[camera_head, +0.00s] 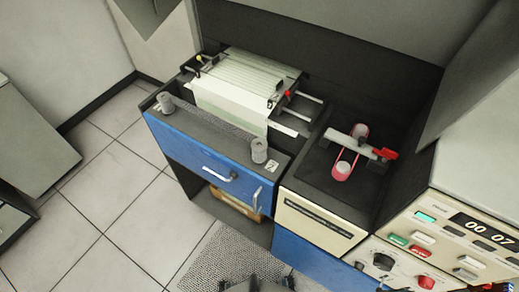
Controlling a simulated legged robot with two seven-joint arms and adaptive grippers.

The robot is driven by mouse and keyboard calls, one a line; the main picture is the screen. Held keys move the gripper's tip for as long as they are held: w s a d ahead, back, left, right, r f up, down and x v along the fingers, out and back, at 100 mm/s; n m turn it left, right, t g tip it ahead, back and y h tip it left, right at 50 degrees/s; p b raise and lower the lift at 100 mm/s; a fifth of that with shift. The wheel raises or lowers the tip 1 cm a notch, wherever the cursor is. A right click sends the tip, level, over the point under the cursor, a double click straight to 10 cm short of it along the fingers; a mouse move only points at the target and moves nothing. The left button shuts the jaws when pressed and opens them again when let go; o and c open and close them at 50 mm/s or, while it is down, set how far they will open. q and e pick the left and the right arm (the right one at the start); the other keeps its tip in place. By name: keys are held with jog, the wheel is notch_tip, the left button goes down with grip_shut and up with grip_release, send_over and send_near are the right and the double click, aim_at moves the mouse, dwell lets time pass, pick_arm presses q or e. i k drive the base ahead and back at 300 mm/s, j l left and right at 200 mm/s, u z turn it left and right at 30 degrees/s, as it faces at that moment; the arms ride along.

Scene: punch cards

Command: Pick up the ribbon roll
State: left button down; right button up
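A pink-red ribbon (343,170) is looped around two pale round spools in the dark recess of the machine, right of centre. A grey bar (352,144) with a red handle (385,153) crosses over it and hides its middle part. Neither of my grippers shows clearly. Dark grey parts cut off by the bottom edge, at the middle and near the right corner, may be mine, but I see no fingers on them. Nothing touches the ribbon apart from the machine's own parts.
A paper stack (235,85) sits in the machine's left bay, behind a blue drawer front (205,160) topped by two grey cylinders. A control panel (440,245) with buttons and a "00 07" display stands at the right. Tiled floor (110,205) is open at the left.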

aim_at(258, 155)
jog(key=i+j, duration=0.1)
jog(key=j, duration=0.5)
jog(key=i+j+z, duration=0.15)
jog(key=j+z, duration=0.3)
jog(key=j, duration=0.3)
jog(key=j+z, duration=0.4)
jog(key=j, duration=0.35)
jog(key=z, duration=0.4)
